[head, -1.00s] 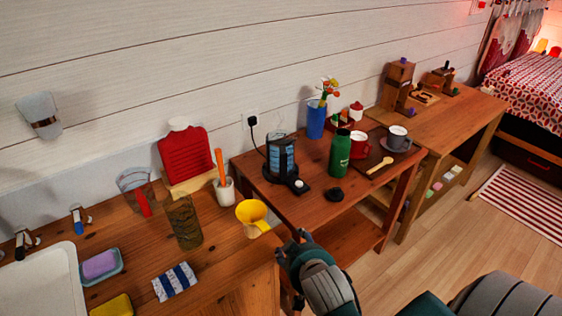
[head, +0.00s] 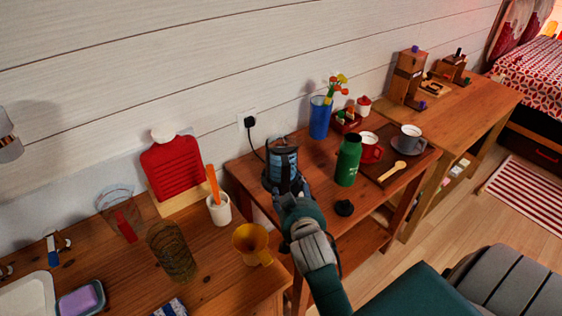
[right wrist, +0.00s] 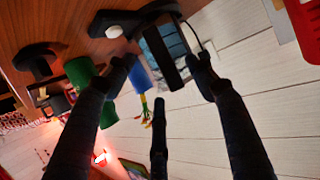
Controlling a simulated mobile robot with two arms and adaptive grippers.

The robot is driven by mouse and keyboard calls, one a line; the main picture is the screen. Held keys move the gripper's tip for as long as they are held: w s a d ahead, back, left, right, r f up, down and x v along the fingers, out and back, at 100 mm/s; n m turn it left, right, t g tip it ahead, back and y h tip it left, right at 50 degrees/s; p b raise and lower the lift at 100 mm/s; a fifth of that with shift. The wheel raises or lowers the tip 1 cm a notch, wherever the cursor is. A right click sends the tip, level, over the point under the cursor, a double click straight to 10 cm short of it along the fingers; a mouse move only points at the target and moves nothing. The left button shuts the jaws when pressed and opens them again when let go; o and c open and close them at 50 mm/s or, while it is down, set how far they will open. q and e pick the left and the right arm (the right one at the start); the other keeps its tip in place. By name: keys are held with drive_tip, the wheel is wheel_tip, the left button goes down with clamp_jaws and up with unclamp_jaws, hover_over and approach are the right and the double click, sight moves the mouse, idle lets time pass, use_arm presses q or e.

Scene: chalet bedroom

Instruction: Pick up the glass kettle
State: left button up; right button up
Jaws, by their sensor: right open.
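The glass kettle (head: 281,160) stands upright on its dark base on the wooden side table (head: 248,174), against the white plank wall. It has a dark handle and bluish see-through sides. My right gripper (head: 290,188) is just in front of it and hides its lower front. In the right wrist view the kettle (right wrist: 166,52) shows upside down between the open fingers of my right gripper (right wrist: 162,70). I cannot tell whether the fingers touch it. My left gripper is not in view.
A green bottle (head: 348,160) stands close to the right, with a black lid (head: 344,208) before it. A blue vase (head: 319,118) is behind. A yellow funnel (head: 250,243) and white pot (head: 219,209) are on the left counter. A cord runs to the wall socket.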

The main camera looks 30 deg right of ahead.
sight(288, 179)
drive_tip(key=x, duration=0.4)
drive_tip(key=shift+w+d+r+p, duration=0.1)
drive_tip(key=shift+w+d+p, duration=0.05)
drive_tip(key=shift+p, duration=0.2)
drive_tip(key=shift+w+d, duration=0.1)
drive_tip(key=shift+w, duration=0.1)
drive_tip(key=shift+w+d+f, duration=0.15)
drive_tip(key=shift+w+f, duration=0.1)
drive_tip(key=shift+w, duration=0.05)
drive_tip(key=p+x, duration=0.1)
drive_tip(key=x, duration=0.3)
drive_tip(key=shift+d+f, duration=0.1)
drive_tip(key=shift+w+f, duration=0.1)
drive_tip(key=shift+w, duration=0.05)
drive_tip(key=shift+c, duration=0.5)
drive_tip(key=c, duration=0.5)
clamp_jaws()
drive_tip(key=shift+w+r, duration=0.1)
drive_tip(key=shift+r, duration=0.25)
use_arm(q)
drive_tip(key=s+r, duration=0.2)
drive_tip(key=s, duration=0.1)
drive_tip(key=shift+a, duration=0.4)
use_arm(e)
drive_tip(key=shift+d+f, duration=0.1)
